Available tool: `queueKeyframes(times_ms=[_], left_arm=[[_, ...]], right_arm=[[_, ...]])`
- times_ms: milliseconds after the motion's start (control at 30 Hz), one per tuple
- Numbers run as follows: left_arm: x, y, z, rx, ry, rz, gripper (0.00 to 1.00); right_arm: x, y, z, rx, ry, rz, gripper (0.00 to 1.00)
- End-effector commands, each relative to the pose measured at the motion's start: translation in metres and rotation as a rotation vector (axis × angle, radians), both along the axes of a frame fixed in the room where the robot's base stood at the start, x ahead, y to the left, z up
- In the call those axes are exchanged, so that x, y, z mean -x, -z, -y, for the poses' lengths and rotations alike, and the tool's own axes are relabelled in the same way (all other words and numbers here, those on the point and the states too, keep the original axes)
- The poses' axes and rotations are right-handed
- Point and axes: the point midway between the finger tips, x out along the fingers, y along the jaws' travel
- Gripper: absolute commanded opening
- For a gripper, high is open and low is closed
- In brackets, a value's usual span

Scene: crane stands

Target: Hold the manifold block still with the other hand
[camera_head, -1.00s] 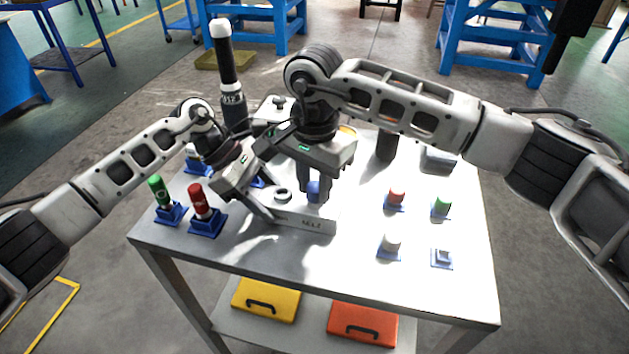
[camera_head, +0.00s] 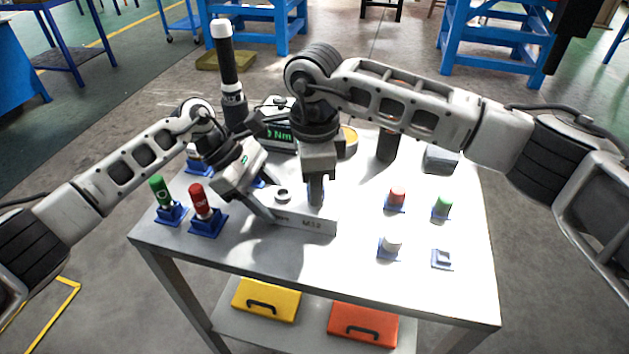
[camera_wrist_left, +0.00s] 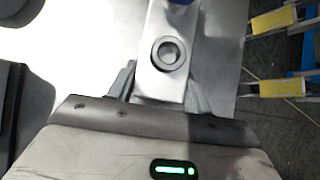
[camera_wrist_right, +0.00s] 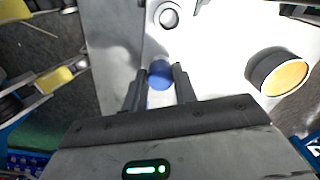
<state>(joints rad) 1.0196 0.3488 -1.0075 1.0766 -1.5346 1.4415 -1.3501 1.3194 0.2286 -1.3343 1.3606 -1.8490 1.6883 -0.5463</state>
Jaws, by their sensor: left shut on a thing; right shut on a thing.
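The grey manifold block (camera_head: 305,224) lies on the table with a ringed open port (camera_head: 282,194) on its top. My left gripper (camera_head: 266,211) is shut on the block's left end; the left wrist view shows its fingers on both sides of the block (camera_wrist_left: 160,88). My right gripper (camera_head: 316,202) points straight down over the block's right part. It is shut on a blue cap (camera_wrist_right: 160,75), seen between its fingertips in the right wrist view. The fingers hide the cap in the head view, so I cannot tell how deep it sits.
A red cap (camera_head: 397,197), a green cap (camera_head: 441,206) and a white cap (camera_head: 390,244) stand on small blue bases at right. Green (camera_head: 161,191) and red (camera_head: 199,200) handled pieces stand at left. A black tool (camera_head: 229,75) and a display box (camera_head: 279,135) are behind.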

Motion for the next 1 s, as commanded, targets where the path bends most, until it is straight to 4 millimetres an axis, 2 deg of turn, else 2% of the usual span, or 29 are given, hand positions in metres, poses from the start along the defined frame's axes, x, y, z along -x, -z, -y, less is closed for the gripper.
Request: queueKeyframes(times_ms=[100, 400, 733, 1000], left_arm=[[-0.0002, -0.0017, 0.0006, 0.003, 0.001, 0.001, 0.19], [-0.0002, -0.0017, 0.0007, 0.003, 0.002, 0.002, 0.19], [-0.0001, -0.0017, 0.0005, 0.003, 0.002, 0.002, 0.19], [-0.0001, -0.0017, 0.0005, 0.003, 0.002, 0.002, 0.19]], right_arm=[[-0.0011, -0.0007, 0.0004, 0.001, 0.077, 0.003, 0.02], [-0.0012, -0.0006, 0.0005, 0.001, 0.102, 0.003, 0.02], [-0.0023, -0.0003, 0.001, 0.001, 0.508, 0.003, 0.02], [-0.0023, -0.0003, 0.001, 0.001, 0.533, 0.003, 0.02]])
